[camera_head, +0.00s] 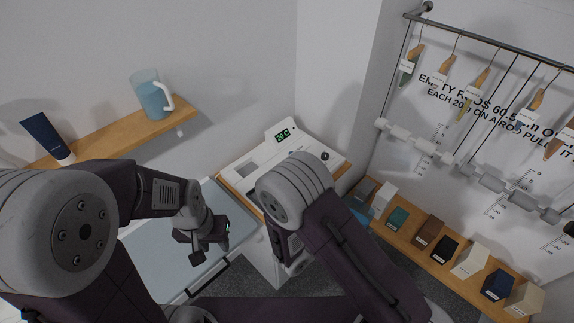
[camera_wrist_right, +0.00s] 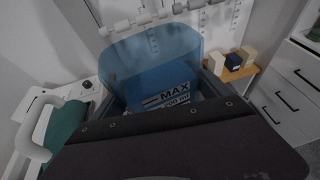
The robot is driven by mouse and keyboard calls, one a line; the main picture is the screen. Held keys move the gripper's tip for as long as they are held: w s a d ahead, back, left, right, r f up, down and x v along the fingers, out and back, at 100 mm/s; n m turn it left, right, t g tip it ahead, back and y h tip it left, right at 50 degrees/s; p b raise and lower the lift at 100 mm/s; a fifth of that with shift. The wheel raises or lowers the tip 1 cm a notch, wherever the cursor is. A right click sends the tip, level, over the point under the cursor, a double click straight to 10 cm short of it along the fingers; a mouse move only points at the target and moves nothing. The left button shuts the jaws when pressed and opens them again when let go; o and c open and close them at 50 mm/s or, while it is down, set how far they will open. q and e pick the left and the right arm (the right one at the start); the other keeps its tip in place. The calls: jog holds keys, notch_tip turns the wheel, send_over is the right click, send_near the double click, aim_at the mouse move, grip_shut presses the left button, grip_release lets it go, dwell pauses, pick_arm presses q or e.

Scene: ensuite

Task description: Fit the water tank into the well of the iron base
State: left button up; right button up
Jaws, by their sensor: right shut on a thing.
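The water tank (camera_wrist_right: 155,60) is a clear blue box with a "MAX" label, in the middle of the right wrist view. My right gripper (camera_wrist_right: 160,98) is shut on it; its dark body covers the tank's lower part. In the head view a sliver of the tank (camera_head: 359,209) shows beside my right arm, which hides the gripper. The iron base (camera_head: 262,158) is white, with a green display, a dark knob and a grey recess; my right arm covers its front part. The tank is apart from that recess. My left gripper (camera_head: 203,245) hangs over a pale board, its jaw gap unclear.
A blue jug (camera_head: 152,97) and a dark tube (camera_head: 47,137) stand on the left wall shelf. Several small boxes (camera_head: 430,231) line the right shelf, under a hanging rail (camera_head: 480,38). A teal thing with a white handle (camera_wrist_right: 66,125) is left of the tank in the wrist view.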

jog(key=shift+s, duration=0.1)
dwell(0.4)
notch_tip(320, 180, down, 13)
jog(key=b, duration=1.2)
jog(key=shift+r+b, duration=0.2)
jog(key=shift+b, duration=0.15)
